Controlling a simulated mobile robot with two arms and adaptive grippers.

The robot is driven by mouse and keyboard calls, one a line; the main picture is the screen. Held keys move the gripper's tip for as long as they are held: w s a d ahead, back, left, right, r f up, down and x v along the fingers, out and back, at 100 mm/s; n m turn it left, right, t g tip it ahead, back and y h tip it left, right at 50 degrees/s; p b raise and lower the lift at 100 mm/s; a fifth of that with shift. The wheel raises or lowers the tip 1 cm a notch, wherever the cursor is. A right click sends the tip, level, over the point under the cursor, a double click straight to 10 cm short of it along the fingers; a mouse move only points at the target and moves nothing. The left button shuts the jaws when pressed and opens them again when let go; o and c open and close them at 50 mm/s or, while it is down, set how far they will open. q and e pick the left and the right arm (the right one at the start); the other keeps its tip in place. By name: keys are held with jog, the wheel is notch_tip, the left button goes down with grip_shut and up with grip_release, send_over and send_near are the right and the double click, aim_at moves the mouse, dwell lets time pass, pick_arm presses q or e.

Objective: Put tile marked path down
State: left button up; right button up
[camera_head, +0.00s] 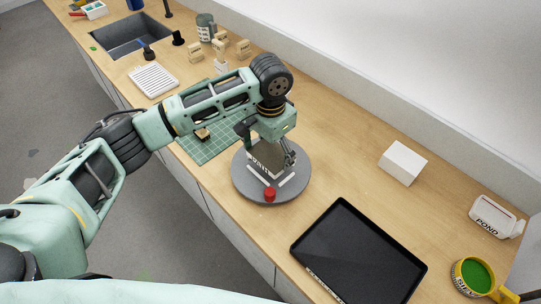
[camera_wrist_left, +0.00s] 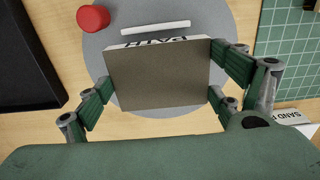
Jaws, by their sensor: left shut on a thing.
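The tile marked PATH (camera_wrist_left: 158,74) is a grey-brown slab with a white edge carrying black letters. My left gripper (camera_head: 270,158) is shut on it, with fingers on both sides in the left wrist view (camera_wrist_left: 156,88). The tile is over the round grey disc (camera_head: 240,184); I cannot tell whether it touches the disc. In the head view the tile (camera_head: 265,157) is partly hidden by the gripper. A white strip (camera_wrist_left: 141,27) and a red cylinder (camera_wrist_left: 93,18) are at the disc. My right gripper is not in view.
A green cutting mat (camera_head: 200,152) lies beside the disc. A black tablet (camera_head: 358,250) lies in front, and a white box (camera_head: 403,163) stands to the right. A POND container (camera_head: 494,215) and a yellow tin with green contents (camera_head: 472,275) are at the far right. The counter between them is clear.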

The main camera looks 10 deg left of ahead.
aim_at(270, 154)
pick_arm(q)
notch_tip(270, 154, down, 3)
jog(key=shift+r+p, duration=0.2)
jog(key=shift+p, duration=0.2)
jog(key=shift+f, duration=0.4)
jog(key=o, duration=1)
jog(key=shift+f, duration=0.1)
notch_tip(270, 154, up, 11)
jog(key=b, duration=0.3)
jog(key=shift+r, duration=0.65)
